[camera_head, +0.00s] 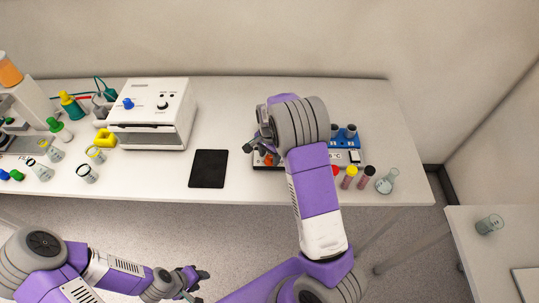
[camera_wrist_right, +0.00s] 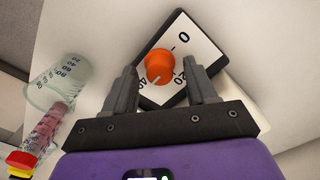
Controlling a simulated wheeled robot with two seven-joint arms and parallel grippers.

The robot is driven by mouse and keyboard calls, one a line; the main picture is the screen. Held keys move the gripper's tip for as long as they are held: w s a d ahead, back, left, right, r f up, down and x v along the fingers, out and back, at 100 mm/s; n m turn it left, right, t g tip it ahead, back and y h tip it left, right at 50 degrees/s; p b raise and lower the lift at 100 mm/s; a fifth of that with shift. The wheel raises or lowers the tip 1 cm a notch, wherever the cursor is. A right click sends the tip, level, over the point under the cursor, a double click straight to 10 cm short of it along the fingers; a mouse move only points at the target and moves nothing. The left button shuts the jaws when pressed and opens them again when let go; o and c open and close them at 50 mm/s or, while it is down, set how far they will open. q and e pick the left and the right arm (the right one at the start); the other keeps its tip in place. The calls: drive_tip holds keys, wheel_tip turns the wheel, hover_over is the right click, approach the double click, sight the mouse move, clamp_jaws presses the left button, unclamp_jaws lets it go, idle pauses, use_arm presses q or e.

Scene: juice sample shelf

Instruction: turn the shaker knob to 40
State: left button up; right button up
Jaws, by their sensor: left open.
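The orange shaker knob (camera_wrist_right: 159,64) shows in the right wrist view on a black-edged white dial plate (camera_wrist_right: 195,42). A 0 is printed near its upper right and partly covered digits lie at its lower right. Its white pointer mark points down-left, toward the plate's lower edge. My right gripper (camera_wrist_right: 164,82) is open, one finger on each side of the knob with gaps visible. In the head view my right gripper (camera_head: 254,146) is over the shaker (camera_head: 266,160), which my arm mostly hides. My left gripper (camera_head: 200,281) is open and empty in front of the table.
The table (camera_head: 225,110) has free room behind the pad.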

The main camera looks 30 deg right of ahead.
sight(269, 157)
wheel_tip(269, 157, up, 8)
drive_tip(key=shift+f+p, duration=0.2)
drive_tip(key=shift+p, duration=0.1)
drive_tip(key=shift+f, duration=0.1)
idle(0.6)
